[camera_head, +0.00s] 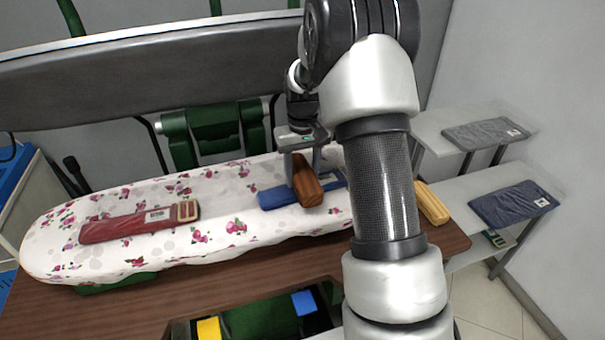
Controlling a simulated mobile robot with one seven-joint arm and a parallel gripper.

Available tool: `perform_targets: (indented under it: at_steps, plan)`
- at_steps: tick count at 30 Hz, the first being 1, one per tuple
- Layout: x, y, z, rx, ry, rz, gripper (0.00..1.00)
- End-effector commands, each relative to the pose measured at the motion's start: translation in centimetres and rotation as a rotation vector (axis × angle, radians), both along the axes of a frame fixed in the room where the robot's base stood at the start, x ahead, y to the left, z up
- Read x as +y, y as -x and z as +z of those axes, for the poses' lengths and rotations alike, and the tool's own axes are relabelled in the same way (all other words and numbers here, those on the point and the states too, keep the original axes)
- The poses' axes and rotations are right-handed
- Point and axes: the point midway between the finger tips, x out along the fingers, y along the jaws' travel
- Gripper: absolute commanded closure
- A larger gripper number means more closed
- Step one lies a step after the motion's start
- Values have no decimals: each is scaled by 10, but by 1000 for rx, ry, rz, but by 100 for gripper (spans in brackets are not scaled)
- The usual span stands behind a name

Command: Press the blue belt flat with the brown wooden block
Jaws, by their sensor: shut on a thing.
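The blue belt (272,198) lies along the floral ironing board (110,255), right of its middle. The brown wooden block (307,183) is over the belt, crossing it, and hides part of it. I cannot tell whether the block touches the belt. My gripper (302,156) is shut on the block from above, near its far end. My arm hides the right end of the belt and part of the board.
A red belt (140,222) with a buckle and tag lies on the board's left. A yellow block (432,204) is right of my arm on the brown table (130,311). Shelves at right hold a grey folded cloth (486,134) and a blue folded cloth (514,203).

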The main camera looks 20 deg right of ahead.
Motion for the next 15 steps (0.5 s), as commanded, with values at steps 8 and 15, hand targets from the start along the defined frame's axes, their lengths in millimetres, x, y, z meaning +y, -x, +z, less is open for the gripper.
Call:
perform_targets:
  at_steps: [8,15]
  plan:
    - [0,0,-3,-1,0,0,71]
    - [0,0,-6,-1,0,0,71]
